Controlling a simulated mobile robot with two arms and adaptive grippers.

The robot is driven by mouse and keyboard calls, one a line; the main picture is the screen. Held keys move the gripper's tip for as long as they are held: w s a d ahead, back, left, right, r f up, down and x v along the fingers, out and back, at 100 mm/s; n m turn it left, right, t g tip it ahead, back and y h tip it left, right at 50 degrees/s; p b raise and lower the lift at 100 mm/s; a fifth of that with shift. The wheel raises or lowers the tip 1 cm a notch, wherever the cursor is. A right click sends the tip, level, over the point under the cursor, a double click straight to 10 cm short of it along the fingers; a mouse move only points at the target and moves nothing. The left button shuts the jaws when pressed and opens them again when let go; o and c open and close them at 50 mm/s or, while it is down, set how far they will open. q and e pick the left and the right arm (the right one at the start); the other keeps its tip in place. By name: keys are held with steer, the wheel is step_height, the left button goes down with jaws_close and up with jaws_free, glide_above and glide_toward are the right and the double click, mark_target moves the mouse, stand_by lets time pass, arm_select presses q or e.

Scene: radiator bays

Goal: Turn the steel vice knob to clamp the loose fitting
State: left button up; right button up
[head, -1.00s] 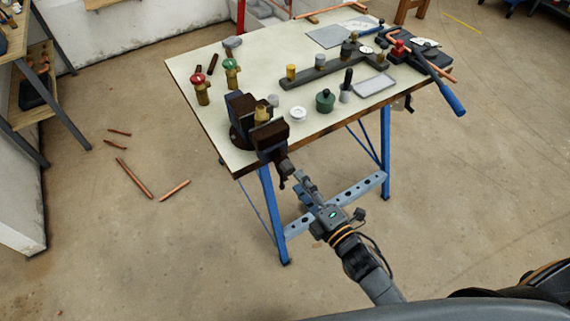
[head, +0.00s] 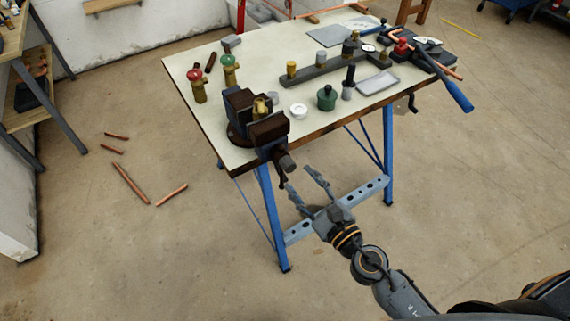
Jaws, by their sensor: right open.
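The dark vice (head: 245,117) is mounted at the near left corner of the workbench. The brass loose fitting (head: 261,107) shows between its jaws; whether both jaws touch it I cannot tell. The vice's steel knob (head: 287,163) sticks out past the bench's front edge, with a thin dark handle hanging below it. My right gripper (head: 302,184) is below and slightly right of the knob, with its two fingers spread apart and nothing between them. It looks apart from the knob. My left gripper is not in view.
The bench top (head: 213,130) also carries valves with red (head: 197,83) and green handles, a green-lidded pot (head: 326,98), a grey tray (head: 377,81) and a pipe bender (head: 440,73) with a blue handle. Blue bench legs (head: 268,215) stand near my gripper. Copper pipes (head: 130,182) lie on the floor at left.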

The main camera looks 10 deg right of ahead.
mark_target(291, 169)
steer(key=n+p, duration=0.1)
steer(key=n, duration=0.3)
steer(key=shift+r, duration=0.15)
steer(key=shift+n, duration=0.6)
steer(key=shift+w, duration=0.15)
steer(key=shift+p+x, duration=0.4)
steer(key=shift+x, duration=0.55)
steer(key=shift+p+x, duration=0.3)
steer(key=shift+x, duration=1.15)
